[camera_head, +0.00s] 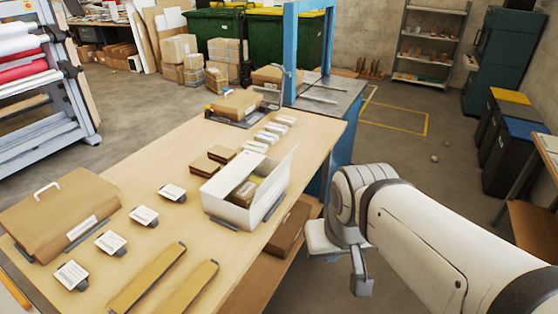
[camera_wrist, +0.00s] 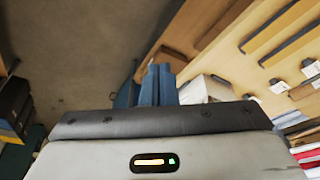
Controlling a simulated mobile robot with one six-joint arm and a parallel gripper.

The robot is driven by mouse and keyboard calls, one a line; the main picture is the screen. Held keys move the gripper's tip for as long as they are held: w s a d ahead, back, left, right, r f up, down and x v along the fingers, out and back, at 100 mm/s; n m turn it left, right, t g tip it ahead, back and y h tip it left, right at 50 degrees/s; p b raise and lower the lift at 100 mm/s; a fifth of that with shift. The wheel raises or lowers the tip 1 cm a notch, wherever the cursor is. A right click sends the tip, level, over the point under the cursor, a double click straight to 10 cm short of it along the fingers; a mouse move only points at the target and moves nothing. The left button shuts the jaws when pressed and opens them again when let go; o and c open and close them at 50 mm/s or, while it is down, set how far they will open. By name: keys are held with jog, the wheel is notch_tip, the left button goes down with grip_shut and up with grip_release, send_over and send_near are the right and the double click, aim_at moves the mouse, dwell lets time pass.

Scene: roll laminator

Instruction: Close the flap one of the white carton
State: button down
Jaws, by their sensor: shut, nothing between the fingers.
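The white carton (camera_head: 228,209) stands on the wooden table in the head view. It is open at the top, with brown items inside. One long white flap (camera_head: 278,180) stands up along its right side. I cannot tell which flap is flap one. My gripper (camera_head: 361,284) hangs to the right of the table edge, apart from the carton, partly hidden by my arm. In the wrist view my gripper's blue-grey fingers (camera_wrist: 158,84) are together and empty. A white shape just beyond them, likely the carton (camera_wrist: 207,90), is partly hidden by my gripper's body.
The table (camera_head: 160,150) also bears a brown box with a handle (camera_head: 62,215), small brown boxes (camera_head: 206,165), labelled pieces and long strips. A brown carton (camera_head: 288,230) sits below the table's right edge. A blue post (camera_head: 290,55) rises at the far end. Open floor lies right.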

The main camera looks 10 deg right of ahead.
jog(key=w+a+f+m+t+b, duration=0.1)
jog(key=w+f, duration=0.1)
jog(key=w, duration=0.1)
jog(key=m+t+y+b, duration=0.3)
jog(key=m+t+b, duration=0.6)
jog(key=m+t, duration=0.8)
send_near(281, 164)
jog(key=w+d+r+m+g, duration=0.1)
jog(key=w+d, duration=0.1)
jog(key=w+a+p, duration=0.1)
jog(key=w+a+r, duration=0.1)
jog(key=shift+w+r+p, duration=0.1)
jog(key=shift+w+p, duration=0.2)
jog(key=shift+p, duration=0.05)
jog(key=shift+w+a, duration=0.3)
jog(key=shift+a, duration=0.1)
